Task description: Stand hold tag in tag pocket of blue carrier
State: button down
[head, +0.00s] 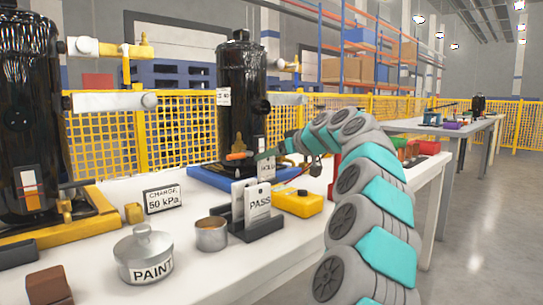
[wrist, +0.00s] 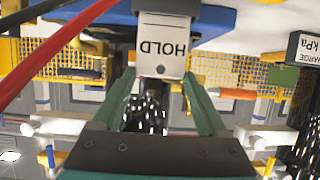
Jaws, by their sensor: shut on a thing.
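The white HOLD tag (head: 267,169) stands upright, partly hidden behind the PASS tag, in front of the black compressor (head: 241,95) on the blue carrier (head: 207,177). My gripper (head: 270,153) comes in from the right and is shut on the tag's upper end. In the wrist view, which looks upside down, the green fingers of my gripper (wrist: 160,82) pinch the HOLD tag (wrist: 162,45). The tag's far end meets or overlaps the blue carrier (wrist: 213,18) there. The pocket is not clear, and I cannot tell whether the tag is in it.
A dark rack (head: 262,228) with the PASS tag (head: 258,203) stands in front of the carrier. Beside it are a yellow box (head: 299,203), an open tin (head: 211,235), a PAINT can (head: 144,255) and a CHARGE sign (head: 162,198). Another compressor (head: 30,110) stands at left.

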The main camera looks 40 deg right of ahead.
jog(key=shift+f+b, duration=0.5)
jog(key=shift+f, duration=0.05)
grip_release()
jog(key=shift+c, duration=1)
jog(key=shift+r, duration=0.15)
notch_tip(320, 180, up, 7)
jog(key=p, duration=0.4)
jog(key=shift+p, duration=0.35)
dwell(0.4)
